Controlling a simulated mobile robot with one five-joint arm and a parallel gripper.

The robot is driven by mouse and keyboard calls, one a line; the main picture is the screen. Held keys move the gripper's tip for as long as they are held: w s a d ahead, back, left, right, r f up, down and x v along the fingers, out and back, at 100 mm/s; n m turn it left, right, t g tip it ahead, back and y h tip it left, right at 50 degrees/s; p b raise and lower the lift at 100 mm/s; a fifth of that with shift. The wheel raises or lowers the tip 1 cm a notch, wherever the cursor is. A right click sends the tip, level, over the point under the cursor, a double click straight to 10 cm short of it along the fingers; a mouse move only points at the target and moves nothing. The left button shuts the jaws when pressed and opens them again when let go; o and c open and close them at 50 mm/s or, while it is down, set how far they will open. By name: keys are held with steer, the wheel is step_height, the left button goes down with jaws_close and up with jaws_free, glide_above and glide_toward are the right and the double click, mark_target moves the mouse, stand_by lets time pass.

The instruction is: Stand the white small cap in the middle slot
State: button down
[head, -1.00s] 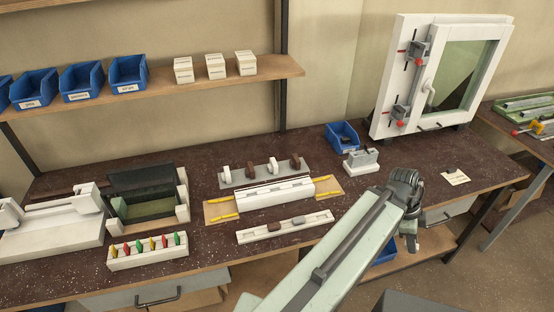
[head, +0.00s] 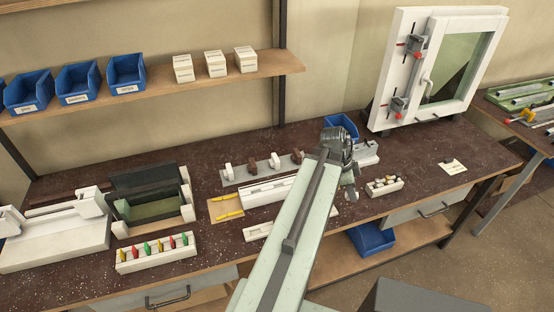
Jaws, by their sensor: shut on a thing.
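My gripper (head: 351,194) is past the end of my pale green arm, above the bench right of centre, fingers pointing down. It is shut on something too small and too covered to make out. I cannot pick out the white small cap for sure. A long white slotted block (head: 262,192) lies left of my arm, its right part hidden behind it. In front of it is a low white strip (head: 257,231), also mostly hidden. A small white block (head: 384,188) with several small pieces in it stands just right of my gripper. I cannot tell which slot is the middle one.
A grey strip (head: 240,175) with white and brown upright pieces lies behind the slotted block. A blue bin (head: 338,124) and a white-and-grey fixture (head: 364,153) stand behind my gripper. A window frame (head: 389,90) rises at the back right. Bench right of the small block is mostly clear.

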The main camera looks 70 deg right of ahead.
steer(key=w+r+n+h+p, duration=0.1)
steer(key=w+r+n+p, duration=0.1)
steer(key=w, duration=1.2)
steer(key=w+r+n+h+p, duration=0.1)
steer(key=w+r+n, duration=0.15)
steer(key=w, duration=1.05)
steer(key=shift+t, duration=0.4)
steer(key=f+b, duration=0.6)
steer(key=f, duration=0.1)
steer(key=shift+d, duration=0.25)
steer(key=shift+f, duration=0.15)
steer(key=shift+f+b, duration=0.5)
steer(key=shift+b, duration=0.25)
steer(key=c, duration=1.2)
jaws_free()
steer(key=shift+o, duration=0.2)
steer(key=shift+r, duration=0.1)
